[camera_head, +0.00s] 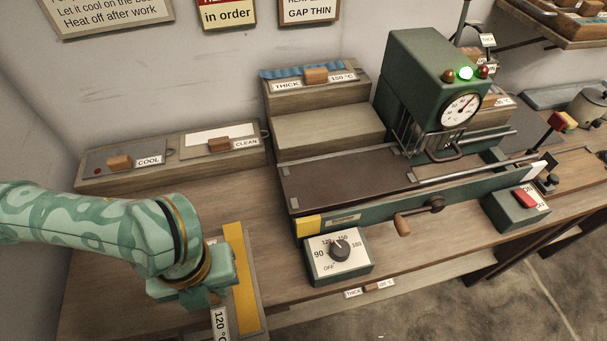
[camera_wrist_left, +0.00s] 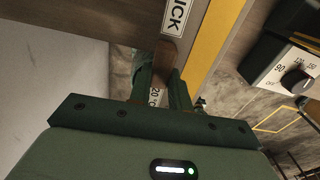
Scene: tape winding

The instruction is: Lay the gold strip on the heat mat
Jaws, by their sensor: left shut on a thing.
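The gold strip (camera_head: 243,285) lies lengthwise along a grey holder near the table's front left; it also shows in the left wrist view (camera_wrist_left: 212,42). The holder has a wooden handle (camera_wrist_left: 166,58) between labels reading THICK and 120 °C. My left gripper (camera_head: 208,297) is beside the strip, its fingers (camera_wrist_left: 161,84) shut on the wooden handle. A dark flat bed (camera_head: 345,185), apparently the heat mat, lies to the right on the green machine, with nothing on it. My right gripper is not in view.
A dial box (camera_head: 338,257) stands right of the strip, before the bed. A crank (camera_head: 420,215) juts from the bed's front. COOL (camera_head: 120,160) and CLEAN (camera_head: 212,138) pads sit at the back left. A blue strip (camera_head: 285,73) lies on the raised step behind.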

